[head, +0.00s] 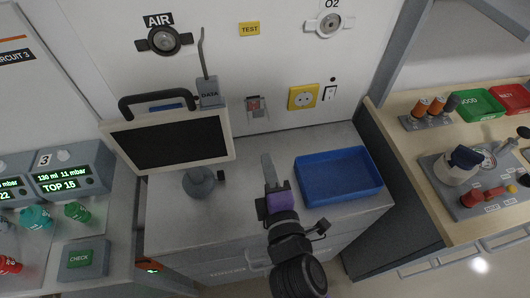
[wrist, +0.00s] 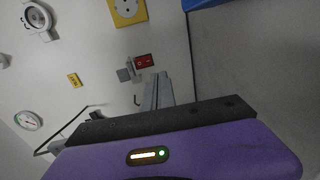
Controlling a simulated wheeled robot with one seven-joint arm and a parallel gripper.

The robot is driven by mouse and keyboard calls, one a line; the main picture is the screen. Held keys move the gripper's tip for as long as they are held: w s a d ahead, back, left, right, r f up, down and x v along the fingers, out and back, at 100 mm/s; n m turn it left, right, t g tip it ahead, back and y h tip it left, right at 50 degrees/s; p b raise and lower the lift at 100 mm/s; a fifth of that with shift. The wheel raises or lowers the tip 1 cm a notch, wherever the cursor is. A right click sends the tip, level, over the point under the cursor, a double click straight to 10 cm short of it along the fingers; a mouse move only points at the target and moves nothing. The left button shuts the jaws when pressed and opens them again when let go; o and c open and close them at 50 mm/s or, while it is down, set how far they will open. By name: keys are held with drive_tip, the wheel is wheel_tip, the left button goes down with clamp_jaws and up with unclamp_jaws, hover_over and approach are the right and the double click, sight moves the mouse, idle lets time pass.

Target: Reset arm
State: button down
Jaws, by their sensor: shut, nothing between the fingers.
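My gripper (head: 267,163) is over the grey worktop in the head view, between the monitor and the blue tray. Its fingers are together and hold nothing. In the wrist view the closed fingers (wrist: 158,90) point toward the white wall, with a red switch (wrist: 144,61) just behind them. My arm comes up from the bottom of the head view.
The blue tray (head: 376,190) looks empty and lies right of my gripper. A monitor (head: 170,143) with a round grey base (head: 199,182) stands to the left. A yellow socket (head: 303,97) is on the wall. A bench with a valve device (head: 462,165) is at right.

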drive_tip(key=shift+s+d, duration=0.1)
drive_tip(key=shift+s, duration=0.1)
idle(0.6)
drive_tip(key=s+d+m+h, duration=0.1)
drive_tip(key=s+d+m, duration=0.6)
drive_tip(key=s, duration=0.3)
drive_tip(key=s+d+r+m+g+h, duration=0.1)
drive_tip(key=s+d+m+h, duration=0.1)
drive_tip(key=s+d+m, duration=0.5)
drive_tip(key=s+d+m+h, duration=0.1)
drive_tip(key=s+d+m, duration=0.6)
drive_tip(key=s, duration=0.7)
drive_tip(key=shift+d+r+g+h, duration=0.15)
drive_tip(key=shift+d+g+h, duration=0.15)
drive_tip(key=shift+d, duration=0.15)
